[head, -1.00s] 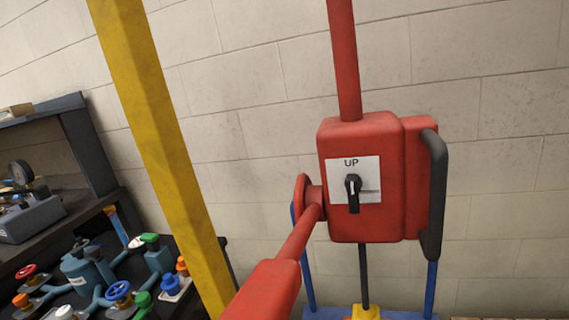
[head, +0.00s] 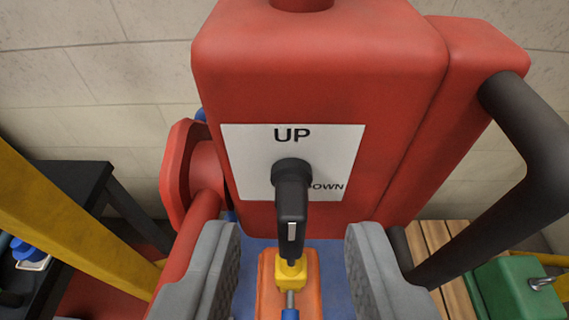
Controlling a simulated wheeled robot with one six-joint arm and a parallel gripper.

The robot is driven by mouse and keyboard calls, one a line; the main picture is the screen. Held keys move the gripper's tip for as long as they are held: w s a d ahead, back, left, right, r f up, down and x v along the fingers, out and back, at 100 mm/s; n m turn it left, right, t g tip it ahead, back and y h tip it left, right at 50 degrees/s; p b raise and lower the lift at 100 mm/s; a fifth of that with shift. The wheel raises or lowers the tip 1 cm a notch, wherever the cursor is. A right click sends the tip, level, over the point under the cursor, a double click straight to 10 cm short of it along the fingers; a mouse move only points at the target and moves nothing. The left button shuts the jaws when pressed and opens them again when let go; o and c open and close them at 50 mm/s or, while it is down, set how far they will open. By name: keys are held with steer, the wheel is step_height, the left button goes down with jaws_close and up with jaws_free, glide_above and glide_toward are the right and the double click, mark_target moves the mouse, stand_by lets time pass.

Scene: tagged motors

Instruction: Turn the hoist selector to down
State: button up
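The hoist's red control box (head: 330,75) fills the upper middle of the head view. Its white label plate (head: 245,150) reads UP at the top and DOWN at the right, the latter partly covered. The black selector knob (head: 291,195) sticks out from the plate toward me, with a white mark on its lower end. My gripper (head: 291,255) is open, its two grey fingers low in the view on either side of the knob's line. The fingers appear apart from the knob and hold nothing.
A black bent handle (head: 525,170) runs along the box's right side. A red arm and round flange (head: 185,185) lie at left, with a yellow post (head: 60,215) beyond. Below are an orange block with a yellow piece (head: 291,272), a green box (head: 520,290) and wooden slats.

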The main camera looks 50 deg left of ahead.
mark_target(293, 215)
steer(key=shift+x, duration=1.7)
jaws_close()
